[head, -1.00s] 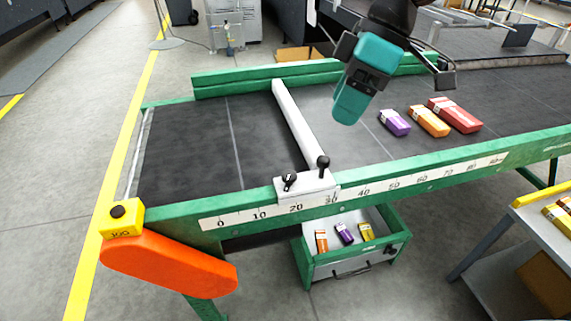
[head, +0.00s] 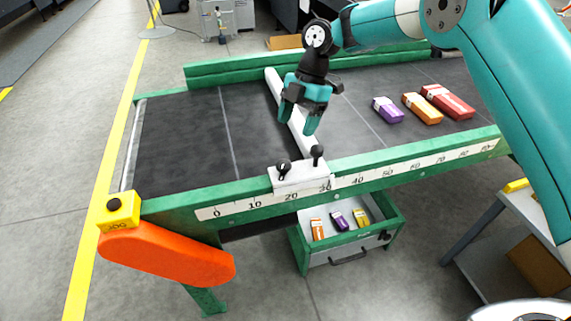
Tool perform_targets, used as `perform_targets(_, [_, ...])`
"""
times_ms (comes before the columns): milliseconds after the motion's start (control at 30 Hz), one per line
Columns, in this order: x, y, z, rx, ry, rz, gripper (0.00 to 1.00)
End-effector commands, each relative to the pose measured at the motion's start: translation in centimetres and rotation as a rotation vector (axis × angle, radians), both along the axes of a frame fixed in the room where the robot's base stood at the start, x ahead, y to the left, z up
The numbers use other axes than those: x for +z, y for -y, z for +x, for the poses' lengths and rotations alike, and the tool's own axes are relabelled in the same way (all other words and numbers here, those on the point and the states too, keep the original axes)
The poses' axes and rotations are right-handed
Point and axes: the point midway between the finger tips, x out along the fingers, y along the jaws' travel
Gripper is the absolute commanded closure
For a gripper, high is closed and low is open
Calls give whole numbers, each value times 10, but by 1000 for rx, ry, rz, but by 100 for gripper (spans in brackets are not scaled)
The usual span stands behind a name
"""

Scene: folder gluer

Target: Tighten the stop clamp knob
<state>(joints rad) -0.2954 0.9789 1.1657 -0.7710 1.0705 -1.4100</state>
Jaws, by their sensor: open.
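The stop clamp (head: 299,178) is a white block on the green front rail, near the 20 to 30 marks of the scale. Two black knobs stand on it: a left knob (head: 283,167) with a white mark and a right ball-topped knob (head: 317,152). Which one is the clamp knob, I cannot tell for sure. The white stop bar (head: 306,144) runs from the clamp across the dark belt. My gripper (head: 296,125) is open and empty, pointing down above the bar, behind the knobs and apart from them. It hides part of the bar.
Purple (head: 387,109), orange (head: 422,108) and red (head: 448,101) boxes lie on the belt to the right. A yellow jog button box (head: 119,212) and an orange guard (head: 166,258) are at the front left. An open drawer (head: 347,249) with small boxes is below the rail.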

Motion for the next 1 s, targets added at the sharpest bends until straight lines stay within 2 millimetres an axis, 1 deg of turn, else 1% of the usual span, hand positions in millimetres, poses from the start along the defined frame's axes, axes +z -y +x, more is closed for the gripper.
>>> perform_targets(33, [-10, -4, -5, 1, -5, -1, 34])
perform_targets(100, [-24, -8, -9, 1, -5, -2, 34])
perform_targets(300, [-62, -19, -21, 1, -4, -2, 34])
perform_targets(400, [-78, -23, -25, 0, -2, -1, 34])
perform_targets(500, [-88, -26, -27, -1, -1, -1, 34])
perform_targets(667, [-97, -29, -29, -1, 0, -1, 34])
perform_targets(900, [-98, -29, -29, -1, 1, 0, 34])
perform_targets(933, [-98, -29, -29, -1, 1, 0, 36])
perform_targets(967, [-98, -29, -29, -1, 1, 0, 43])
perform_targets(1000, [-98, -29, -29, -1, 1, 0, 52])
